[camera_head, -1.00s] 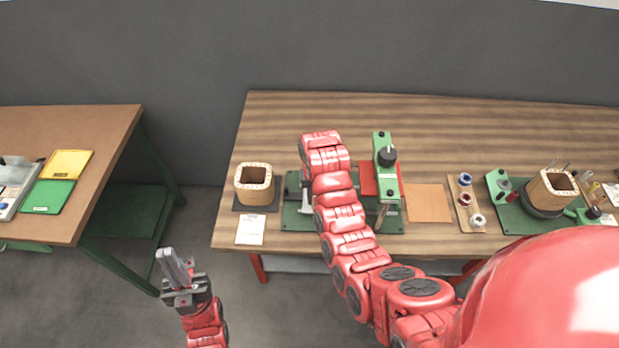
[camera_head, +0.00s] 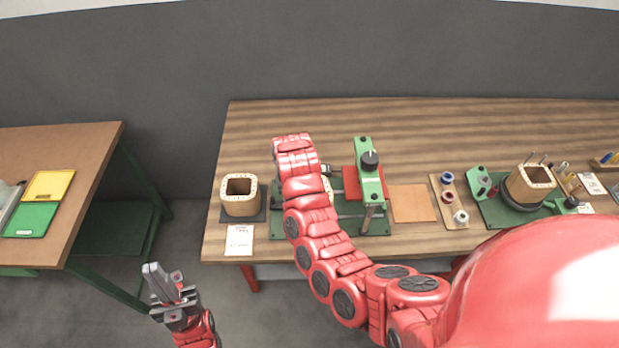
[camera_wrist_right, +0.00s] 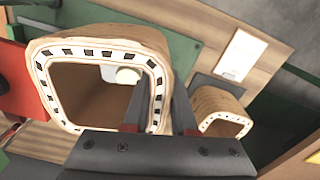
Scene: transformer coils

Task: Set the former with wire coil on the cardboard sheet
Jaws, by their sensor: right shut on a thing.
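My right gripper (camera_wrist_right: 158,112) is shut on the wall of a tan, squarish hollow former (camera_wrist_right: 105,45), which fills the left of the right wrist view. Its rim is pale with dark slots. In the head view the red right arm hides most of this former and the gripper, above the green winding stand. A second similar former (camera_head: 241,205) stands upright on a dark pad at the table's left end; it also shows in the right wrist view (camera_wrist_right: 222,105). A plain tan sheet (camera_head: 412,203), likely the cardboard, lies bare right of the stand. My left gripper (camera_head: 163,282) hangs empty off the table's front.
The green stand (camera_head: 370,185) has a tall post beside a red sheet. Right of the tan sheet are a spool board (camera_head: 449,203) and a green base carrying another former (camera_head: 530,186). A white card (camera_head: 239,240) lies front left. The table's back strip is clear.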

